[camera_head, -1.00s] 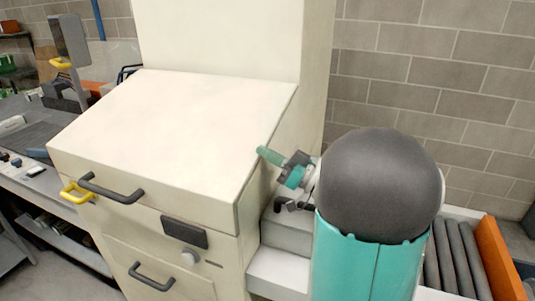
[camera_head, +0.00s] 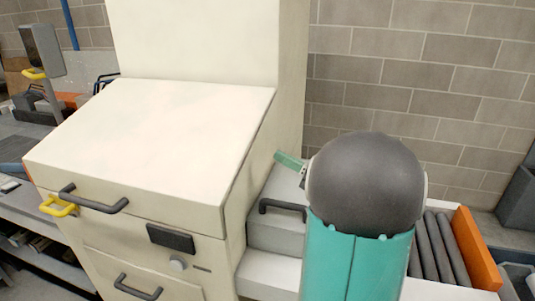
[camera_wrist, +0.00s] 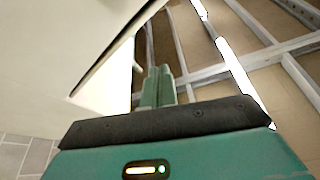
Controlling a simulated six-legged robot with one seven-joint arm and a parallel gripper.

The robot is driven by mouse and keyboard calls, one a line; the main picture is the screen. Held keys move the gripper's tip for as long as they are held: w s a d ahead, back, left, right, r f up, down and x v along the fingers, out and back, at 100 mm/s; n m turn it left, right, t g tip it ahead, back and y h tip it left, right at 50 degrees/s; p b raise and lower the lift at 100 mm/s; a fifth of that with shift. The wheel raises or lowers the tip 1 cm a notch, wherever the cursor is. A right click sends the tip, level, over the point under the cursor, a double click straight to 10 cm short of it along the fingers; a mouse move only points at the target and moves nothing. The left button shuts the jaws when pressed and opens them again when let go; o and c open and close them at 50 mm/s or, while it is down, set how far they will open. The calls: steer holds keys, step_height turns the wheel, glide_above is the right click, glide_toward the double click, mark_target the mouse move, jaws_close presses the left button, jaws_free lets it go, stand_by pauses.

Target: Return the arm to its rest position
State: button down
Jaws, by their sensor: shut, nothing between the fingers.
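My arm's teal link with a dark grey rounded joint stands at the right of the head view. My gripper shows in the wrist view (camera_wrist: 158,72), its two green fingers together with nothing between them. In the head view only a green finger part (camera_head: 289,160) shows past the grey joint, close to the right side of the cream cabinet; the rest of the gripper is hidden. In the wrist view the cabinet's pale side (camera_wrist: 60,50) lies left of the fingers, and the two look apart.
The cream cabinet (camera_head: 150,130) has a sloped top, dark handles (camera_head: 93,200) and a yellow handle (camera_head: 58,206). A grey box with a dark handle (camera_head: 275,237) sits right of it. A roller conveyor with an orange end plate (camera_head: 473,250) lies behind my arm. A block wall (camera_head: 450,80) closes the back.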

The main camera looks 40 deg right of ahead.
steer(key=shift+s+d, duration=0.2)
steer(key=shift+s, duration=0.05)
steer(key=g+y, duration=0.3)
steer(key=g, duration=0.3)
glide_above(212, 213)
steer(key=s+d, duration=0.2)
steer(key=d, duration=0.5)
steer(key=f, duration=0.1)
steer(key=s+a+f+g+h, duration=0.1)
steer(key=s+a+f+g, duration=0.15)
steer(key=a+g, duration=0.45)
steer(key=s+a+f+m+h, duration=0.3)
steer(key=s+a+f+h, duration=0.2)
steer(key=h, duration=0.8)
steer(key=s+a, duration=0.3)
steer(key=s, duration=0.1)
steer(key=shift+s+a, duration=0.15)
steer(key=shift+s, duration=0.05)
